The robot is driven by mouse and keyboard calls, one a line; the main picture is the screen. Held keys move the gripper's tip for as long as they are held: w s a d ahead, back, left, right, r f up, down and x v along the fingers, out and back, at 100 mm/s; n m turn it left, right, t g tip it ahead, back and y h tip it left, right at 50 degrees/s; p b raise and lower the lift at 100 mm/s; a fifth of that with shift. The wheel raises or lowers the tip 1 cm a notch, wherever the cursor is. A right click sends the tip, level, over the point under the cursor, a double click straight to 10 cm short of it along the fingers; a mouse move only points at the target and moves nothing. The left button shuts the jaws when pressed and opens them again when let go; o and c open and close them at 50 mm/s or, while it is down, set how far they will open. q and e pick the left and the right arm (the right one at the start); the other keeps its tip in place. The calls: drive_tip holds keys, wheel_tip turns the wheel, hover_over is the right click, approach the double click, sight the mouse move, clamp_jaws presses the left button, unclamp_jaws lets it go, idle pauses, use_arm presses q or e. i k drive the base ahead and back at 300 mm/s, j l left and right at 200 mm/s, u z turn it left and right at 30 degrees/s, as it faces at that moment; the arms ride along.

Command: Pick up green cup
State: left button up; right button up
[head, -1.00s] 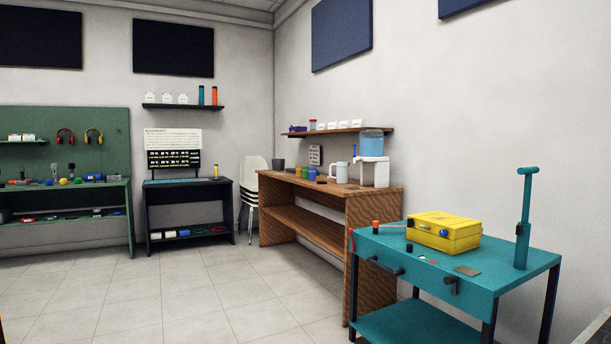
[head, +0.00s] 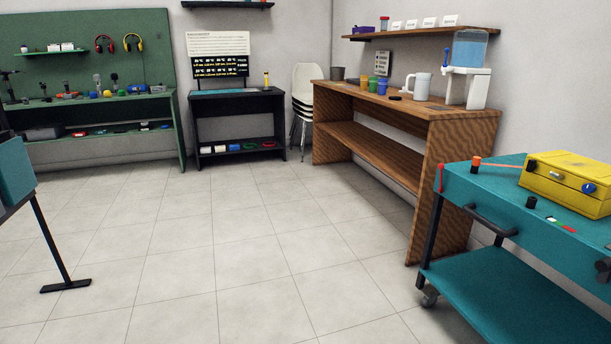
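The green cup (head: 373,84) stands upright on the top of the wooden counter (head: 440,112), across the room at the right wall. An orange cup (head: 364,81) is close on its left and a blue cup (head: 382,88) close on its right. Neither of my grippers shows in the head view.
A teal cart (head: 490,199) with a yellow case (head: 570,180) stands at the near right, before the counter. A white pitcher (head: 422,86) and a water dispenser (head: 468,70) are on the counter. White chairs (head: 304,95) stand at its far end. The tiled floor (head: 230,245) ahead is clear.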

sight(373, 81)
drive_tip(key=i+j, duration=0.1)
drive_tip(key=i, duration=2.2)
